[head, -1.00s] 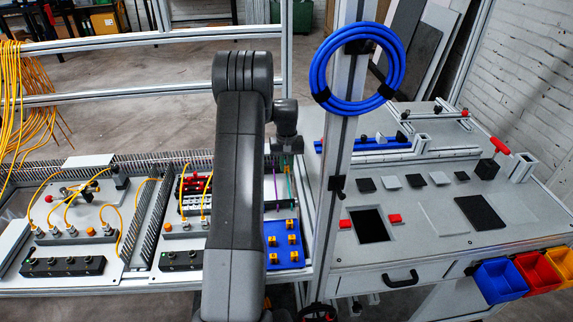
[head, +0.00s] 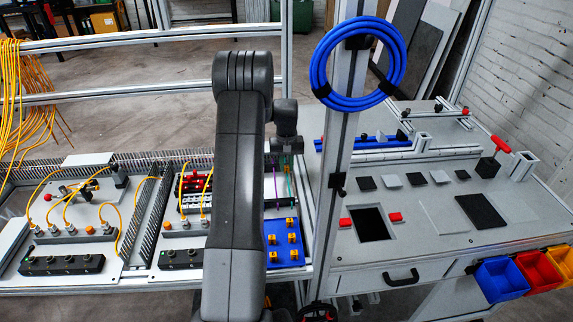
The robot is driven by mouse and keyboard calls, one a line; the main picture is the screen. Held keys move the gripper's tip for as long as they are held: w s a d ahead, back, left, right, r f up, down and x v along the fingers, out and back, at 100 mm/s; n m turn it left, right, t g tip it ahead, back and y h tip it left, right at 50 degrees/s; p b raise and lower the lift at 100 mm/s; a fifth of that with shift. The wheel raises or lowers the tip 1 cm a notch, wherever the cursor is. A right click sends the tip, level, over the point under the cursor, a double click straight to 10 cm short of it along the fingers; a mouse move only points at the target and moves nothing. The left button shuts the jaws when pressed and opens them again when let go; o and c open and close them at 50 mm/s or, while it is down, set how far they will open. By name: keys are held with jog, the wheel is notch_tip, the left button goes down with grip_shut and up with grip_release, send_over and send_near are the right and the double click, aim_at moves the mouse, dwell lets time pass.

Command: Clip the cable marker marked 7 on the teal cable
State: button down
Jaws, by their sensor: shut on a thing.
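The teal cable (head: 290,186) runs up and down in the picture, just behind the blue tray, with a purple cable (head: 275,186) to its left. My gripper (head: 287,168) is at the upper end of the teal cable. It is shut on a small yellowish piece that barely shows; I take it for a cable marker, but its number cannot be read. Whether it touches the cable cannot be told. Several yellow cable markers (head: 292,238) sit on the blue tray (head: 282,247) in front. Their numbers are too small to read.
My arm hides part of the panel left of the cables. A metal post (head: 338,200) with a coiled blue hose (head: 322,75) stands close on the right. Left of my arm are connector blocks (head: 62,264) with yellow cables.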

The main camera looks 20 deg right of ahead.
jog(key=shift+f+b, duration=0.3)
jog(key=shift+f, duration=0.05)
dwell(1.0)
jog(key=c, duration=1.3)
grip_release()
jog(key=shift+r, duration=0.1)
jog(key=shift+r+p, duration=2)
jog(key=shift+r, duration=1.7)
jog(key=shift+f, duration=0.15)
notch_tip(320, 180, down, 7)
jog(key=b, duration=0.4)
jog(key=shift+f, duration=0.15)
